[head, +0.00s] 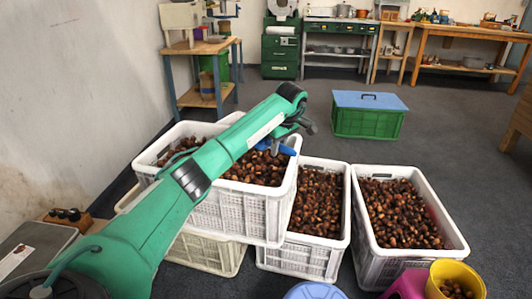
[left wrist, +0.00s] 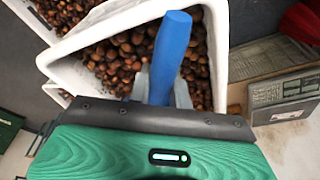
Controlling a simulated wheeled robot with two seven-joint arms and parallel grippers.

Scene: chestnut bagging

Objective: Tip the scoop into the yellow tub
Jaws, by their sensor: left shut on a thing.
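My left gripper (head: 278,142) is over the top white crate of chestnuts, shut on the blue scoop (head: 285,149). In the left wrist view the blue handle of the scoop (left wrist: 171,50) sticks out from between the fingers (left wrist: 163,92), with chestnuts behind it. The scoop's bowl is hidden in both views, so I cannot tell whether it holds chestnuts. The yellow tub (head: 457,272) is at the lower right of the head view, apart from the gripper, with some chestnuts inside. My right gripper is not in view.
The stacked crate (head: 237,217) stands beside two more chestnut crates (head: 300,257) (head: 392,262). A magenta thing (head: 405,284) is beside the tub, and a round blue top (head: 314,291) is at the bottom edge. A green bin with blue lid (head: 368,122) stands behind; grey floor is clear around it.

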